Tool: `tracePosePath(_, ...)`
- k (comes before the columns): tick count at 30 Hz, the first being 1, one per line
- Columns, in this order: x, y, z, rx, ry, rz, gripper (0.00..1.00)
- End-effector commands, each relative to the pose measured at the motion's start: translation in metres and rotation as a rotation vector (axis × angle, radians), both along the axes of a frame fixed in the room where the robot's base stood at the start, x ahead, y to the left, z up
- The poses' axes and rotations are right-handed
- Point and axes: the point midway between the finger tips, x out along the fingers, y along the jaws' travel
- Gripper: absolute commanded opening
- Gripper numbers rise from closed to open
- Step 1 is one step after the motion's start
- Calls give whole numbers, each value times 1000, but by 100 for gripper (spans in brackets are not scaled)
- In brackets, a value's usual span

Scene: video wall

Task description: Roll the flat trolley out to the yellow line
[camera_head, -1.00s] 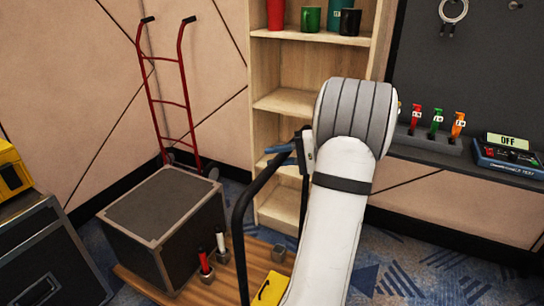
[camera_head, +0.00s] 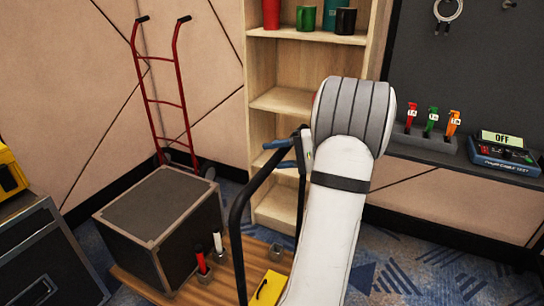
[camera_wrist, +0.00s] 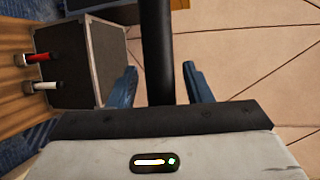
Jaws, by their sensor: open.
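The flat trolley has a wooden deck (camera_head: 222,283) and a tall black push handle (camera_head: 240,222) at its near end. A black case (camera_head: 160,225) with metal edging stands on the deck. My gripper (camera_head: 278,154), with blue fingers, is at the upper part of the handle. In the wrist view the handle bar (camera_wrist: 157,45) runs between the two open fingers (camera_wrist: 160,80), with a gap on each side. The deck (camera_wrist: 12,85) shows at the left there. My arm hides part of the deck's right side. No yellow line shows.
A red hand truck (camera_head: 165,95) and wooden shelf (camera_head: 285,100) stand behind. A dark case (camera_head: 45,260) is at left. Patterned carpet (camera_head: 420,270) is open at right.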

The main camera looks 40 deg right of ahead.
Motion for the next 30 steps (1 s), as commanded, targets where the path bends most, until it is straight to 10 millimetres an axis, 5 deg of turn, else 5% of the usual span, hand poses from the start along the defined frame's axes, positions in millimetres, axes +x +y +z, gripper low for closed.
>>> tracePosePath(12, -44, -47, 12, 0, 0, -3, 45)
tracePosePath(30, -49, -51, 13, 1, 1, 0, 45)
